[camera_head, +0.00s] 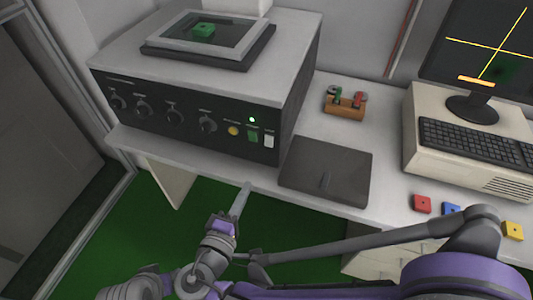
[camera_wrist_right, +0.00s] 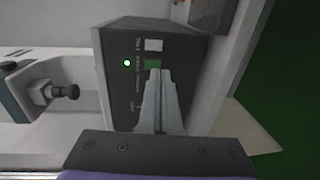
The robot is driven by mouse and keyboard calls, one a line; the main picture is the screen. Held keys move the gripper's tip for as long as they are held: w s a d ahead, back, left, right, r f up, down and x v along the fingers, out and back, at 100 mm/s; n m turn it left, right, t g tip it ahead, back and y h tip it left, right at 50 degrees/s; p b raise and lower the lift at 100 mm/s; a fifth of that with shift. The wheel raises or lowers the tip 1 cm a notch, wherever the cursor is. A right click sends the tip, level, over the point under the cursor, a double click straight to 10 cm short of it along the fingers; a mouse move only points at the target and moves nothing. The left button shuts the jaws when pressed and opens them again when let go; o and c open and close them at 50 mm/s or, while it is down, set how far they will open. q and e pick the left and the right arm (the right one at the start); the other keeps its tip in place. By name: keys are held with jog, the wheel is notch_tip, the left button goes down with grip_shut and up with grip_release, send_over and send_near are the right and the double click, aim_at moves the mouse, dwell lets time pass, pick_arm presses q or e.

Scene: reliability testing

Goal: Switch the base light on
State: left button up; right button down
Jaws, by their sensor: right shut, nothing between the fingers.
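The tester (camera_head: 200,95) has a dark front panel with several knobs, a yellow button (camera_head: 233,131), a green switch (camera_head: 252,136) and a white switch (camera_head: 269,141). A small green lamp (camera_head: 252,119) above the green switch is lit. My right gripper (camera_head: 243,192) is shut and empty, pointing at the panel from below and in front. In the right wrist view its fingertips (camera_wrist_right: 160,73) overlap the lower part of the green switch (camera_wrist_right: 152,64); contact cannot be told. The white switch (camera_wrist_right: 153,45) is clear beside them. I cannot read which control is the base light. My left gripper is not in view.
A dark flat pad (camera_head: 325,168) lies right of the panel. Behind it is a wooden holder (camera_head: 345,105). A computer (camera_head: 470,140) stands at right, with red (camera_head: 422,204), blue (camera_head: 451,209) and yellow (camera_head: 512,231) blocks before it.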

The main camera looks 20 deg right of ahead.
aim_at(268, 146)
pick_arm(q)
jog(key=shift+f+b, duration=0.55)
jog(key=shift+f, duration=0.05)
pick_arm(e)
jog(key=x, duration=1.4)
jog(key=shift+d, duration=0.1)
jog(key=shift+w, duration=0.1)
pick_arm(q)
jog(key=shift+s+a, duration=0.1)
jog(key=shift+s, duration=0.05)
pick_arm(e)
jog(key=shift+f, duration=0.15)
